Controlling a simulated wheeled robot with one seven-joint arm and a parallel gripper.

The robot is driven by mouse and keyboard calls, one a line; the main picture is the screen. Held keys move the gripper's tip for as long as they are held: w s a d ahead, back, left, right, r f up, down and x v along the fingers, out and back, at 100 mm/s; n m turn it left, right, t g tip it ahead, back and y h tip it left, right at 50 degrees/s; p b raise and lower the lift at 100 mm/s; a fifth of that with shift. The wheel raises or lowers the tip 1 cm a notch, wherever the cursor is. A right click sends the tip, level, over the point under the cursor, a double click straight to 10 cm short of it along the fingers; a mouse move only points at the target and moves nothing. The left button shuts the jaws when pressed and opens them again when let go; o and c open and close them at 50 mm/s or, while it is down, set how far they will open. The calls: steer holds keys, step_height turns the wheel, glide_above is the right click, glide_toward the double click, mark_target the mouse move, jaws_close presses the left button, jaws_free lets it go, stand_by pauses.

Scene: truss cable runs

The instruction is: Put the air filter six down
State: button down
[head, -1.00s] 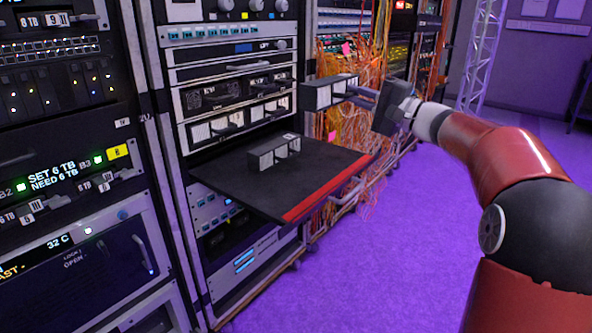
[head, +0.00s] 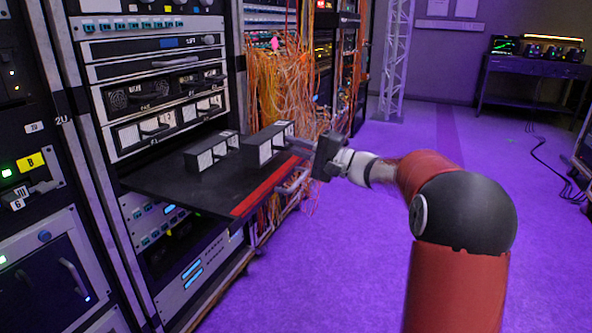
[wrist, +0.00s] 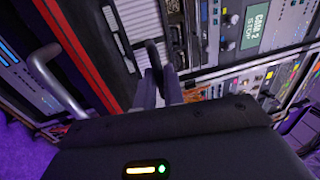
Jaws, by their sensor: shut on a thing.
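My gripper (head: 304,146) is shut on the handle of a dark box with a pale front panel (head: 269,144), which I take to be air filter six; no number is readable. The box is level, over or on the right part of the pulled-out black shelf (head: 165,183). I cannot tell whether its underside touches the shelf. A similar box (head: 211,153) sits on the shelf to its left, with a small gap. In the wrist view my fingers (wrist: 159,82) close around the black handle (wrist: 154,53), beside the box's pale ribbed front (wrist: 112,52).
The shelf has a red front edge (head: 266,188), also in the wrist view (wrist: 78,60). Filters with handles (head: 170,124) fill the rack slot above. Orange cables (head: 280,85) hang behind on the right.

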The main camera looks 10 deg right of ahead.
step_height(320, 180, down, 5)
steer(key=shift+f+b, duration=0.15)
steer(key=shift+b, duration=0.4)
steer(key=c, duration=1.8)
jaws_free()
